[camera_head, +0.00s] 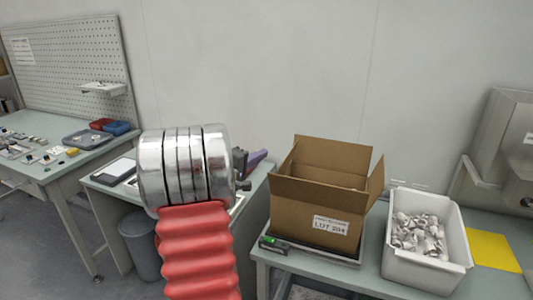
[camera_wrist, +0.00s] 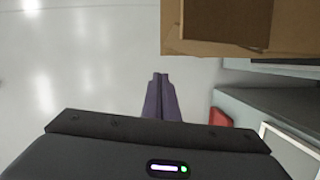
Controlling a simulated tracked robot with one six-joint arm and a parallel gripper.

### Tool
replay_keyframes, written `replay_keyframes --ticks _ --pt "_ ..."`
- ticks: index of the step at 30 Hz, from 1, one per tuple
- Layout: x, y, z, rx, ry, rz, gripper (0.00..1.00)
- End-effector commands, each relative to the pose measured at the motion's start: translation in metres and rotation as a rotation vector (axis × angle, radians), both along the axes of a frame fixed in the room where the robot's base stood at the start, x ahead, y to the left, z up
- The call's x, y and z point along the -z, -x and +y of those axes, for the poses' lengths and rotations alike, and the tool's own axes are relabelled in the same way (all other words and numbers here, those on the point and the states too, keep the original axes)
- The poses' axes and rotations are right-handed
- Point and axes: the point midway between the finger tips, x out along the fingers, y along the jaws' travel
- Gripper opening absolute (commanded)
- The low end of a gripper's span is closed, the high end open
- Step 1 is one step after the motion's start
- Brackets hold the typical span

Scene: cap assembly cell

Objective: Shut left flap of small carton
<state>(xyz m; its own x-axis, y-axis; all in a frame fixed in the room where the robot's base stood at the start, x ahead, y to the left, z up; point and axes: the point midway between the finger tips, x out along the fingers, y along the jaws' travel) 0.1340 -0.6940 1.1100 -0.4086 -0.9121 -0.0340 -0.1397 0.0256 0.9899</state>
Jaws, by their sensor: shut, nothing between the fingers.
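The brown small carton (camera_head: 308,207) stands open on the right bench, with a "LOT 204" label on its front. Its back flap (camera_head: 333,153) and right flap (camera_head: 376,183) stand up. A narrow left flap (camera_head: 288,161) also seems raised, seen nearly edge-on. My gripper (camera_head: 262,154) is left of the carton, apart from it, mostly hidden behind my arm. In the wrist view, my gripper's purple fingers (camera_wrist: 160,77) are together and empty. The carton (camera_wrist: 205,48) fills the upper right there, just beyond and right of the fingertips; which flap shows is unclear.
A white bin of pale parts (camera_head: 422,279) stands close right of the carton. A yellow sheet (camera_head: 494,250) lies farther right. A small device with a green light (camera_head: 271,243) sits at the carton's front left. A grey waste bin (camera_head: 141,248) stands between benches.

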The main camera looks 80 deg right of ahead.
Motion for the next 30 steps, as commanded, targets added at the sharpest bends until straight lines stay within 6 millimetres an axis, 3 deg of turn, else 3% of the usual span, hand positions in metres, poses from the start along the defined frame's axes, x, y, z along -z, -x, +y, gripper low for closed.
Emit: replay_keyframes --ticks 6,16,22,26,30 --pt "-0.001 -0.011 0.023 -0.002 -0.001 0.0 0.0" --pt "-0.002 -0.013 0.027 -0.003 0.0 0.0 0.0" --pt "-0.005 -0.018 0.032 -0.004 -0.006 -0.007 0.13" --pt "-0.011 -0.031 0.052 -0.001 -0.031 -0.035 0.22" --pt "-0.018 -0.053 0.09 -0.002 -0.089 -0.088 0.22"
